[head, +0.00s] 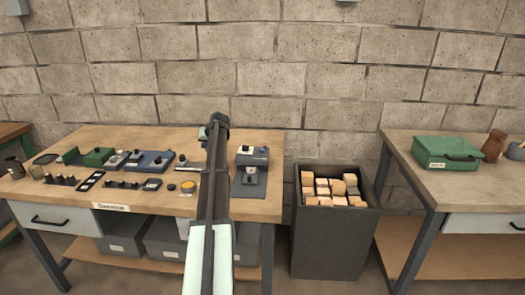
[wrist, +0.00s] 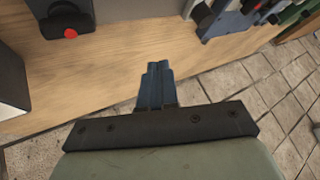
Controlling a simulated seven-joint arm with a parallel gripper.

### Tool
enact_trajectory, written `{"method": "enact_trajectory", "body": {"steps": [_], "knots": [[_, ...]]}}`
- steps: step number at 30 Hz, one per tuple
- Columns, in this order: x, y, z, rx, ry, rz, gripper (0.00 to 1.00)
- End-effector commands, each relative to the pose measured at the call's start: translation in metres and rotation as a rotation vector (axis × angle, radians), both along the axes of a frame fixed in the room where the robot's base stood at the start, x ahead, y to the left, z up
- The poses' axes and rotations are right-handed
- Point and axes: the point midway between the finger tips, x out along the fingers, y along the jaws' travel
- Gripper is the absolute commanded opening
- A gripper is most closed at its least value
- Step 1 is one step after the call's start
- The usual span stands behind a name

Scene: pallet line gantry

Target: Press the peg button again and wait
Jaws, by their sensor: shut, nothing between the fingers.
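My gripper (wrist: 157,68) shows in the wrist view with its two dark fingers together and nothing between them. It points over the wooden bench top, close to the bench edge. A round red button (wrist: 70,33) on a dark box (wrist: 58,20) is at the upper left of that view, apart from the fingers. I cannot tell whether this is the peg button. In the head view my arm crosses the service bench (head: 140,205), and the fingers cannot be made out. A yellow round button (head: 188,186) lies left of the arm, and a grey-blue device (head: 251,155) stands right of it.
Several small fixtures, including a green box (head: 99,157) and a blue unit (head: 150,160), crowd the bench's left part. A dark bin (head: 334,240) of wooden blocks stands right of the bench. Another table holds a green case (head: 446,152). Tiled floor shows beyond the bench edge.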

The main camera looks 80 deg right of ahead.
Motion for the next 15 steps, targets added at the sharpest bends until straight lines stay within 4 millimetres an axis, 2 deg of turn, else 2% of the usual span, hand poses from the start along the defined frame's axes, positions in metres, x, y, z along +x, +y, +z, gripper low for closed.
{"method": "enact_trajectory", "body": {"steps": [1,6,15], "knots": [[-0.022,-0.009,0.007,0.013,-0.009,-0.002,0.0],[-0.086,-0.022,0.028,0.055,-0.04,0.012,0.0],[-0.194,-0.031,0.069,0.106,-0.104,0.053,0.0]]}}
